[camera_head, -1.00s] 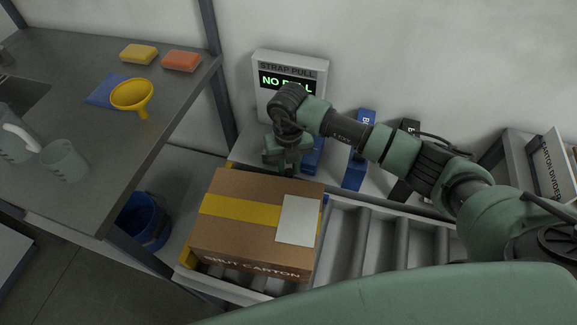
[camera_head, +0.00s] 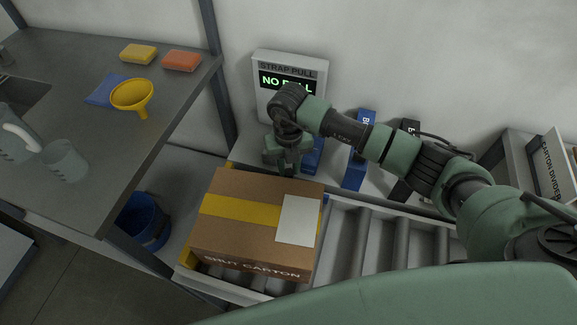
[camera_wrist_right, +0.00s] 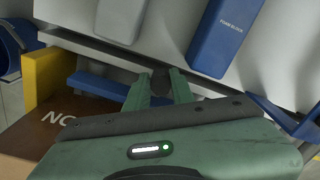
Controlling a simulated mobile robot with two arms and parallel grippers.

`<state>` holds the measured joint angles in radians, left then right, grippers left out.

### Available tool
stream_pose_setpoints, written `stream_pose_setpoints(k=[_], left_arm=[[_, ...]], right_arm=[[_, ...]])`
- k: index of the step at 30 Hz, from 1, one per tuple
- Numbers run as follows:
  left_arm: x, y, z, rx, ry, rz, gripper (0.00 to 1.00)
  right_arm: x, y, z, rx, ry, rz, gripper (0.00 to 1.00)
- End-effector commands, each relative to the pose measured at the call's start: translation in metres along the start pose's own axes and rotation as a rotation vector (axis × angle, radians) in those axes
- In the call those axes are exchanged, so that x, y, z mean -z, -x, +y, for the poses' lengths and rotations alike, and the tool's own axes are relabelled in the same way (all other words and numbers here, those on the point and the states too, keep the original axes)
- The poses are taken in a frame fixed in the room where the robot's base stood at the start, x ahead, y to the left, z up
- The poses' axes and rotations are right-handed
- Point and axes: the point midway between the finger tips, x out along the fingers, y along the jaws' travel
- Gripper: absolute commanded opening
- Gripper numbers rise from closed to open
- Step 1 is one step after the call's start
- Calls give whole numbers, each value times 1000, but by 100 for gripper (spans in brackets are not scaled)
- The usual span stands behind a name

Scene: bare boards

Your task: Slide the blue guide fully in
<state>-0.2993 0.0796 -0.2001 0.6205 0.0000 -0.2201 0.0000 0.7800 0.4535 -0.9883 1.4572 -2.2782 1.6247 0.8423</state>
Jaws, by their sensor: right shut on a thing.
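The blue guide (camera_wrist_right: 100,87) shows in the wrist view as a low bar between a yellow block and my right gripper's left finger. My right gripper (camera_wrist_right: 160,88) has its fingers closed around a small dark piece by the bar; the exact contact is hard to see. In the head view the right gripper (camera_head: 287,170) points down just behind the closed brown carton (camera_head: 250,235). The carton hides most of the guide there. My left gripper is out of view.
A strap-pull display (camera_head: 290,80) stands behind the gripper. Blue blocks (camera_head: 354,172) stand on the ledge behind the rollers. The roller bed (camera_head: 390,235) right of the carton is clear. A grey counter (camera_head: 180,90) holds a yellow funnel and cups. A blue bucket (camera_head: 145,220) is below.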

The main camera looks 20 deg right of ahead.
Motion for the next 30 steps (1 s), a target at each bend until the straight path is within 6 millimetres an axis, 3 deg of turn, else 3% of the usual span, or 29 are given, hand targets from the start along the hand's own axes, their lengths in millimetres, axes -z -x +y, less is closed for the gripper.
stream_pose_setpoints(k=[7,14,21,22,23,30], left_arm=[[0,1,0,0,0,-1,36],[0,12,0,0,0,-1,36],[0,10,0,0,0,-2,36],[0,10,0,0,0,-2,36],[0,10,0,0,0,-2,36],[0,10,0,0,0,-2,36]], right_arm=[[0,2,0,0,-1,-4,0],[22,3,13,1,1,-3,0],[23,1,14,-1,0,-1,0],[23,1,14,-1,0,-1,29],[23,1,14,-1,0,-1,33],[24,0,14,0,0,-1,33]])
